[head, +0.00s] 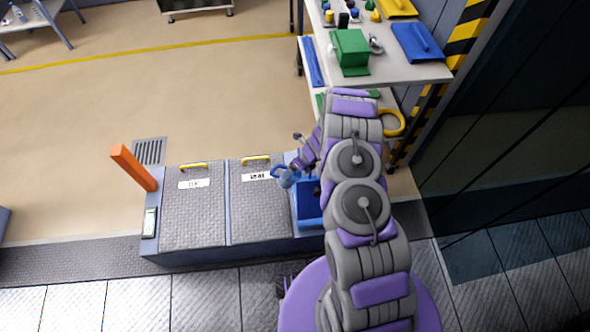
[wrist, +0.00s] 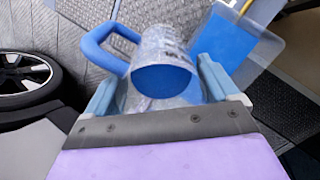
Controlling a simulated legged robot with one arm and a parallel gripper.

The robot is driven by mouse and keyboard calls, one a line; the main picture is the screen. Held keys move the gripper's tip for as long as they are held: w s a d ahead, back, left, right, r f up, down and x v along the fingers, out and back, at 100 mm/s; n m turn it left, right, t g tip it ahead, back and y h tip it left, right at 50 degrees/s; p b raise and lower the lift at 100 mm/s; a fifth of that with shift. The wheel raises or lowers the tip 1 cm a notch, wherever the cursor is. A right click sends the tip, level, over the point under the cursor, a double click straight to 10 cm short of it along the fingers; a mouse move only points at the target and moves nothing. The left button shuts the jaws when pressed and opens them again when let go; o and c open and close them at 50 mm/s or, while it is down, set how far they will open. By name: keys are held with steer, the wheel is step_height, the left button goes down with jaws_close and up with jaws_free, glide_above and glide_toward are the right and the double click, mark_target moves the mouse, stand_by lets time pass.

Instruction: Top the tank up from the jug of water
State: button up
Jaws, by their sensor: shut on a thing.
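The jug has a clear, cloudy body, a thick blue handle and a round blue face turned toward the wrist camera. It fills the middle of the wrist view (wrist: 165,62). I cannot tell whether the blue face is its base or the water. My gripper (wrist: 160,88) is shut on the jug, one pale blue finger on each side. In the head view the jug (head: 284,178) is small and partly hidden by my gripper, over the right part of a low grey unit. A blue recessed section (head: 308,216), possibly the tank, lies just right of it, partly hidden by my arm.
The low unit has two grey tread-plate lids (head: 194,215) with yellow handles and white labels. An orange post (head: 133,167) stands at its left end. A shelf rack (head: 400,70) with green and blue items is behind my arm. Open floor (head: 150,90) lies beyond the unit.

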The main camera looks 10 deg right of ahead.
steer(key=shift+f+y+b, duration=0.15)
steer(key=shift+y+b, duration=0.75)
steer(key=shift+b, duration=1.45)
stand_by(1.3)
steer(key=shift+d+f+t+y+b, duration=0.25)
steer(key=shift+y+b, duration=0.55)
steer(key=shift+b, duration=1.05)
stand_by(1.0)
steer(key=shift+s+d+f+t+y, duration=0.1)
steer(key=shift+d+f+t+y, duration=0.1)
steer(key=shift+f+y, duration=0.35)
steer(key=shift+d+f+t+y, duration=0.1)
steer(key=shift+f+t+y, duration=0.1)
steer(key=shift+y, duration=0.55)
steer(key=shift+w+a+r, duration=0.1)
steer(key=shift+w+a, duration=0.1)
steer(key=shift+w, duration=0.05)
